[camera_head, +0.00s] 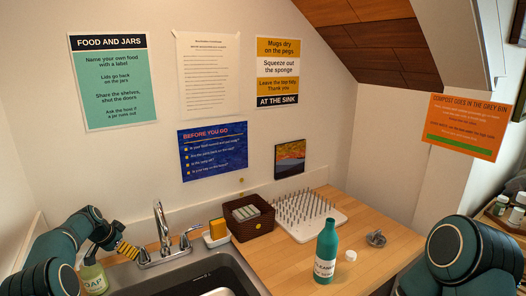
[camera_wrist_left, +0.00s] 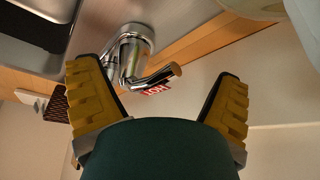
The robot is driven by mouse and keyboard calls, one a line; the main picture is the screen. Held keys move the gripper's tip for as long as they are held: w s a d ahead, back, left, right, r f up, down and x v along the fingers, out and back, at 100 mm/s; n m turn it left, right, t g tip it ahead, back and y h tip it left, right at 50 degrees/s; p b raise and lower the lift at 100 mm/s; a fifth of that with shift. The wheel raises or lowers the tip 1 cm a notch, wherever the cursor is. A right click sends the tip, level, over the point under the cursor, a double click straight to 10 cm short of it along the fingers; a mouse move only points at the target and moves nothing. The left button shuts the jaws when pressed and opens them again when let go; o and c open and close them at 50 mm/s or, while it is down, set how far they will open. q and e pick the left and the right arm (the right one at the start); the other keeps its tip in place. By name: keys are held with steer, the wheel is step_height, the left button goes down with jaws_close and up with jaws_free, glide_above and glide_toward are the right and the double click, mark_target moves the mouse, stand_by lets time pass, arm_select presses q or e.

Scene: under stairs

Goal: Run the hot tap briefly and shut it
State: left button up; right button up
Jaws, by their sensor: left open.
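The chrome tap (camera_head: 163,232) stands behind the sink, with a tall spout and a lever (camera_head: 187,238) on its right. No water stream shows at the spout. My left gripper (camera_head: 130,252) is at the tap's left side and covers much of that side's lever. In the left wrist view, the chrome lever (camera_wrist_left: 155,78) with a red HOT label lies between the spread yellow fingers of my left gripper (camera_wrist_left: 160,78). The fingers are open, with a gap on both sides of the lever. My right arm shows at the right edge; its gripper is out of view.
A soap bottle (camera_head: 94,279) stands below my left gripper. Right of the tap are a sponge holder (camera_head: 216,236), a brown basket (camera_head: 252,222), a peg rack (camera_head: 312,222) and a green bottle (camera_head: 326,255). The sink (camera_head: 195,277) is in front.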

arm_select(q)
steer(key=shift+r+p, duration=1.7)
steer(key=shift+r, duration=1.8)
steer(key=shift+f, duration=0.15)
